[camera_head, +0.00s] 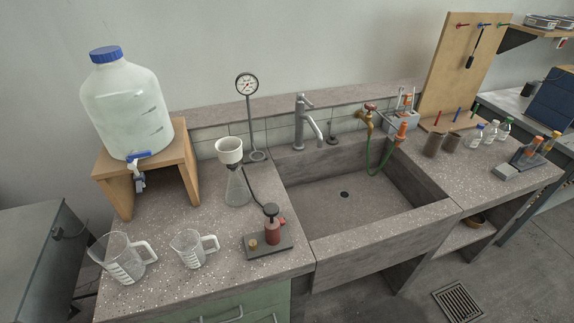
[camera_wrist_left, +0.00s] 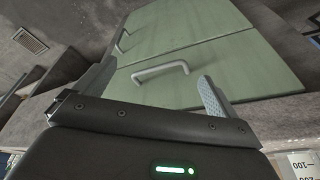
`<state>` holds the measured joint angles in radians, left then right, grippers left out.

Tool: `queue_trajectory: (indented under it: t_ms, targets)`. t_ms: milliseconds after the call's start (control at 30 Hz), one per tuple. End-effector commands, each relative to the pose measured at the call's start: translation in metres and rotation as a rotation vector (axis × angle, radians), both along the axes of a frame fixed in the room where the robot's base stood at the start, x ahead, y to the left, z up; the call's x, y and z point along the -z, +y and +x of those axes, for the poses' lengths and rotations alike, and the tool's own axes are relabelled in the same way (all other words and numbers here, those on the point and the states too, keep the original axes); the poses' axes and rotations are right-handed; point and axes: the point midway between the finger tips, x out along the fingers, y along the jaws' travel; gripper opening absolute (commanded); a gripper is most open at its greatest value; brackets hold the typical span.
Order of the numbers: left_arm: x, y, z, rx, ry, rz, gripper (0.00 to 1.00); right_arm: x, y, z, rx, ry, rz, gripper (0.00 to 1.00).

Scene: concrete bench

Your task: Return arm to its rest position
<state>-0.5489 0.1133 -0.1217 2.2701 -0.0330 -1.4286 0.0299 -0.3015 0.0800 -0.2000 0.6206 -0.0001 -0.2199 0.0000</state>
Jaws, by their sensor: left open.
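My left gripper (camera_wrist_left: 157,88) shows in the left wrist view with its two grey fingers spread wide apart and nothing between them. Beyond the fingers are the green cabinet fronts (camera_wrist_left: 205,55) under the bench, with a grey bar handle (camera_wrist_left: 160,72) seen between the fingertips. I cannot tell how far the fingers are from the handle. Neither of my arms shows in the head view, and my right gripper is in no view.
The head view shows the concrete bench (camera_head: 180,285) with two clear measuring jugs (camera_head: 122,260) near its front left. The sink (camera_head: 350,215) is empty.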

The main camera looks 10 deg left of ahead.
Motion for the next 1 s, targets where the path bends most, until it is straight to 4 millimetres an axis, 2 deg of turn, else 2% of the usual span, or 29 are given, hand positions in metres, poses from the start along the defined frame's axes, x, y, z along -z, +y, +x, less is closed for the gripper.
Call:
queue_trajectory:
  t_ms: [33, 167, 267, 333, 467, 500, 600, 700, 800, 900, 1000]
  targets:
    - [0.018, 0.001, 0.001, 0.002, 0.012, 0.004, 0.96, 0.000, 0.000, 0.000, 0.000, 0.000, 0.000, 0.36]
    - [0.066, 0.000, 0.003, 0.005, 0.032, 0.006, 0.96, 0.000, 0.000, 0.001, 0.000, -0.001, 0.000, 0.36]
    - [0.111, 0.000, -0.001, 0.010, 0.049, 0.007, 0.96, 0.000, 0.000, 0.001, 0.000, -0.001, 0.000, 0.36]
    - [0.149, 0.000, -0.009, 0.014, 0.066, 0.009, 0.96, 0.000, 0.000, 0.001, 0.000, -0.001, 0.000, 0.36]
    - [0.223, 0.003, -0.037, 0.021, 0.101, 0.011, 0.96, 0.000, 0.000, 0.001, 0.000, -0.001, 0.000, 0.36]
    - [0.244, 0.005, -0.049, 0.022, 0.112, 0.013, 0.96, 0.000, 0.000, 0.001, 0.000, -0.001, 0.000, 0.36]
    - [0.288, 0.011, -0.084, 0.027, 0.137, 0.015, 0.96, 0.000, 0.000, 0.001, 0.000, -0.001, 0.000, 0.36]
    - [0.320, 0.017, -0.119, 0.033, 0.158, 0.018, 0.96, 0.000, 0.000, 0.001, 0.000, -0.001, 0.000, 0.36]
    - [0.340, 0.023, -0.150, 0.038, 0.174, 0.021, 0.96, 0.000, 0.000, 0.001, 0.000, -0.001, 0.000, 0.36]
    - [0.350, 0.027, -0.172, 0.042, 0.184, 0.023, 0.96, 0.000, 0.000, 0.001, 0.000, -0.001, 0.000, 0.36]
    - [0.355, 0.031, -0.184, 0.043, 0.188, 0.023, 0.96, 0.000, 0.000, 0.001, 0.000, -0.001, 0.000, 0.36]
